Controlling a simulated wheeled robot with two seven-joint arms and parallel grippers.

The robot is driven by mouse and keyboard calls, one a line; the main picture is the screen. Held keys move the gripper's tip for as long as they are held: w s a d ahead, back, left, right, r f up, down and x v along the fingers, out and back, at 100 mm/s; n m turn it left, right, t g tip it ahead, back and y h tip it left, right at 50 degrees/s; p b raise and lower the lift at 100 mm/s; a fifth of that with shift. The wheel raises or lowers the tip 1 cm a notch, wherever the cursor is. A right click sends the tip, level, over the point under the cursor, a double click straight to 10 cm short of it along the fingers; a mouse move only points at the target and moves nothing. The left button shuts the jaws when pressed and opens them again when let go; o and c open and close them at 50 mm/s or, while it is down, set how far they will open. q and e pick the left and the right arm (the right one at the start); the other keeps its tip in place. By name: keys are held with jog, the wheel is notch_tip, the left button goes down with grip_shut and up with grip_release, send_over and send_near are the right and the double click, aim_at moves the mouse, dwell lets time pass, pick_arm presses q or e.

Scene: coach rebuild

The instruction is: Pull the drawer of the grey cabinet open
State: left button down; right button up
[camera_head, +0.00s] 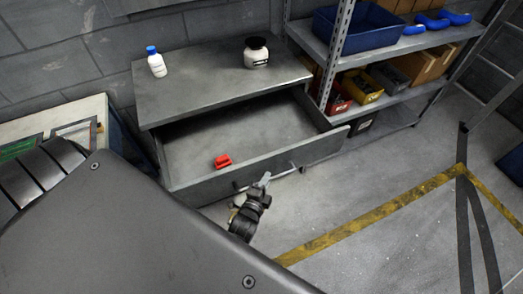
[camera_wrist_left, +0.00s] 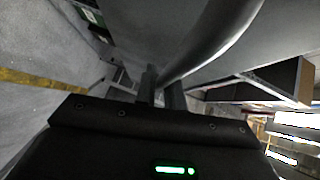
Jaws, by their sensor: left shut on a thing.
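The grey cabinet (camera_head: 215,85) stands against the block wall in the head view. Its drawer (camera_head: 203,190) is pulled well out, and its inside shows. A red object (camera_head: 222,161) lies in the drawer near the front. A bar handle (camera_head: 284,173) runs along the drawer front. My left gripper (camera_head: 264,181) is at the handle and shut on it. In the left wrist view the handle (camera_wrist_left: 210,38) is a curved grey bar passing by the fingers (camera_wrist_left: 160,88). My right gripper is not in view.
A white bottle with a blue cap (camera_head: 157,63) and a dark-lidded jar (camera_head: 256,53) stand on the cabinet top. A shelf rack with a blue bin (camera_head: 357,30) and smaller bins stands right of the cabinet. The floor with yellow tape (camera_head: 375,215) is clear at the right.

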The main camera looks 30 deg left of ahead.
pick_arm(q)
jog(key=shift+s+d, duration=0.3)
jog(key=shift+d, duration=0.05)
jog(key=c, duration=1.5)
grip_release()
jog(key=b+v, duration=0.1)
jog(key=v, duration=1)
jog(key=shift+b, duration=0.3)
jog(key=shift+w, duration=0.1)
